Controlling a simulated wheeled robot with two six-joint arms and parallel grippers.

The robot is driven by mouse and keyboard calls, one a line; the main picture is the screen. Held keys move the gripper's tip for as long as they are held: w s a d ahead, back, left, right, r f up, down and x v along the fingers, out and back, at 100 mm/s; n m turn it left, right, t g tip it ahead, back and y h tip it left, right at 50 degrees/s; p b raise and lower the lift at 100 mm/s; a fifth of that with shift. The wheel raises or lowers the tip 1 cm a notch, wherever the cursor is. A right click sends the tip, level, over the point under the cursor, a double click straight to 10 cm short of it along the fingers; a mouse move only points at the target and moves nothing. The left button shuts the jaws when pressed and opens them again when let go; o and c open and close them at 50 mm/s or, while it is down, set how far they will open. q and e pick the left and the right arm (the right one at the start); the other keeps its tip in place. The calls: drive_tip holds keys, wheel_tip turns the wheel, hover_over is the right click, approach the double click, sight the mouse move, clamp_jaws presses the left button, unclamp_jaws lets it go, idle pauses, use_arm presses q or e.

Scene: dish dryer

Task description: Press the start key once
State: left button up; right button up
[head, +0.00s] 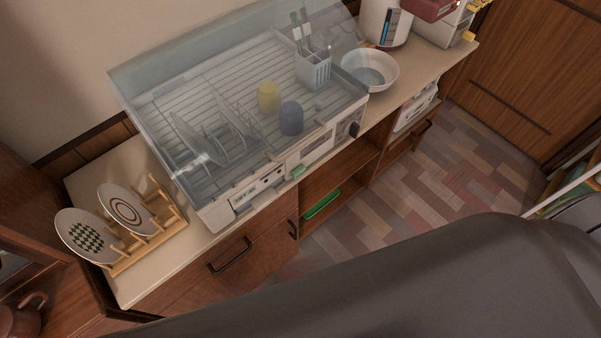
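The dish dryer (225,203) stands on the counter under a clear lid, which looks closed. Its front faces the lower right. A light panel with small dark marks (258,186) is on the front's left part. A small pale green piece (298,172) sits beside it, low on the front. A dark round knob (354,129) is at the front's right end. I cannot tell which piece is the start key; any labels are too small to read. Neither of my grippers shows in the head view.
A wooden rack with plates (150,232) stands left of the dryer. A white bowl (370,70) is close to its right end. Inside are a yellow cup (269,96), a blue cup (291,118) and a utensil holder (313,70). Open shelves lie below; patterned floor (420,185) is in front.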

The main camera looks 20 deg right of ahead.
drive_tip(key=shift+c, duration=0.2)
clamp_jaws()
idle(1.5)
